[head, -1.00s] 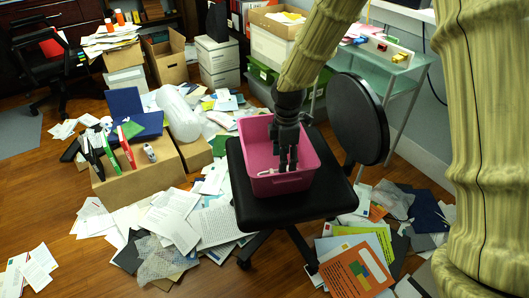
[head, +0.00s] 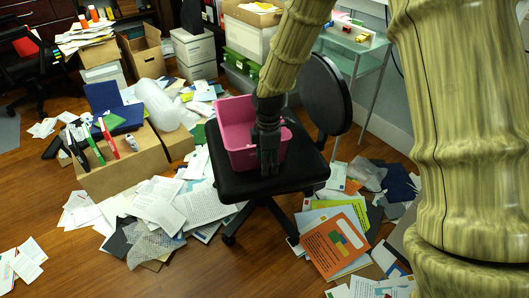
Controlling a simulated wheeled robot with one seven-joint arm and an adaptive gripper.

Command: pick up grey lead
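I cannot make out a grey lead for certain. Several pens or markers lie on the cardboard box (head: 125,172) at left: dark ones, a green one (head: 95,150) and a red one (head: 108,138). My gripper (head: 268,168) points down at the pink bin (head: 235,122) on the black chair seat (head: 228,190). It covers part of the bin's front wall. Its fingers look close together, but their gap and anything between them are too dark to tell. The bin's inside is partly hidden by my arm.
Papers and folders, one orange (head: 335,245), litter the floor around the chair. The chair's backrest (head: 325,95) stands right of my arm. A glass side table (head: 350,50) is behind it. Bare wood floor shows at front left.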

